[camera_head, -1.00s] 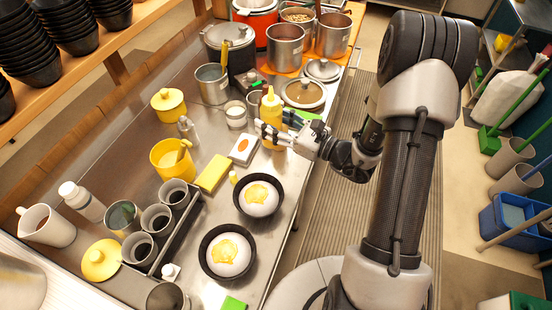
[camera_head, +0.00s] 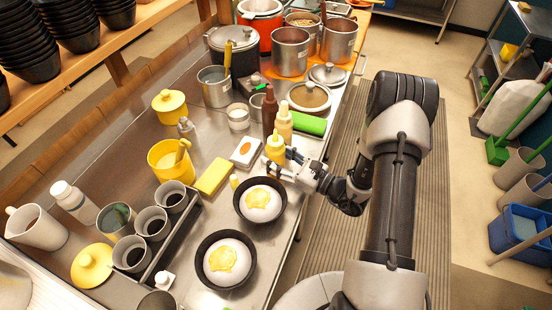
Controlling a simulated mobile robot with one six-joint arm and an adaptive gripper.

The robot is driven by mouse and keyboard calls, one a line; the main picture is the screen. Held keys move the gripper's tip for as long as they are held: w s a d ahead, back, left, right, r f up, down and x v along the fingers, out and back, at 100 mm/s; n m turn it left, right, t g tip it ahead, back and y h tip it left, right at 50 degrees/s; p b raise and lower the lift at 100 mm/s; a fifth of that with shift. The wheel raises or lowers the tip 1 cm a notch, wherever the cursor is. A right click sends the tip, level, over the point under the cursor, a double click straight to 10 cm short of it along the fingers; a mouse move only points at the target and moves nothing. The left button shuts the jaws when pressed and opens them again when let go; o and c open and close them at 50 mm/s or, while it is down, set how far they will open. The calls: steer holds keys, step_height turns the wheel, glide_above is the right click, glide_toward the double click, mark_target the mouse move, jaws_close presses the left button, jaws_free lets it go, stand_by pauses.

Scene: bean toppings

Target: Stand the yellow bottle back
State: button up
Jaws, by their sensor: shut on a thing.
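A green block (camera_head: 311,124) lies right of the cream bottle. A white box (camera_head: 246,153) and a yellow block (camera_head: 213,176) lie to the left. A second dark bowl (camera_head: 203,275) is nearer. Metal pots (camera_head: 290,52) stand at the back.

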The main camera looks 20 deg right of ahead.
steer(key=shift+f, duration=0.15)
steer(key=o, duration=0.4)
